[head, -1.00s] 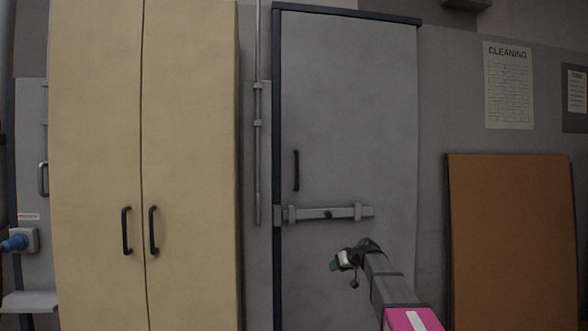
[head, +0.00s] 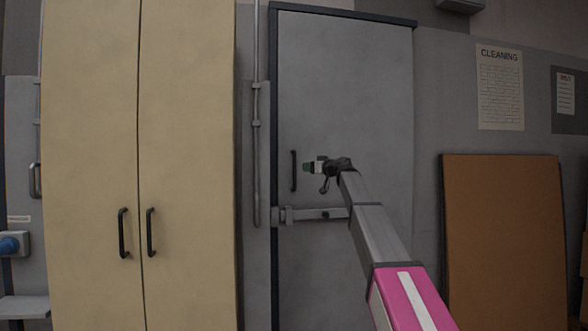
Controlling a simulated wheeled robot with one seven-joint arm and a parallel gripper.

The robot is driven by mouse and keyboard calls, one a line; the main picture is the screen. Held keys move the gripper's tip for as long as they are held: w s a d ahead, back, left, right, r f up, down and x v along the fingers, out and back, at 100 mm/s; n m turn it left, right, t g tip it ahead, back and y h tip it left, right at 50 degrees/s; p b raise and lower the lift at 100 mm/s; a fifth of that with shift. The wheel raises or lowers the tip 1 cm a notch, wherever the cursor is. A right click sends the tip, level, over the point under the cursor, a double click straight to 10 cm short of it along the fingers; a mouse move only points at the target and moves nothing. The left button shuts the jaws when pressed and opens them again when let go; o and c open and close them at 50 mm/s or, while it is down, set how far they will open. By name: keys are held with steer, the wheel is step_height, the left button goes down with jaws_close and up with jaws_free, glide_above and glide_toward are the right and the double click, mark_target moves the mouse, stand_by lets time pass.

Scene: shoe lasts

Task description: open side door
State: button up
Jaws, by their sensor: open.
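The grey side door (head: 345,90) stands shut in its dark frame in the head view. Its dark vertical bar handle (head: 293,171) is on the door's left side. Below it a horizontal slide bolt (head: 305,214) crosses from the door to the frame's left edge; its right end is hidden behind my arm. My gripper (head: 312,167) is open, at about handle height and just right of the handle in the picture. A gap shows between them, and I cannot tell the depth between gripper and door.
A tall cream cabinet (head: 190,90) with two dark handles stands left of the door. A vertical pipe (head: 256,120) runs between them. A brown board (head: 503,240) leans on the wall at right, below a cleaning notice (head: 500,86).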

steer(key=x, duration=1)
steer(key=shift+d, duration=0.1)
jaws_close()
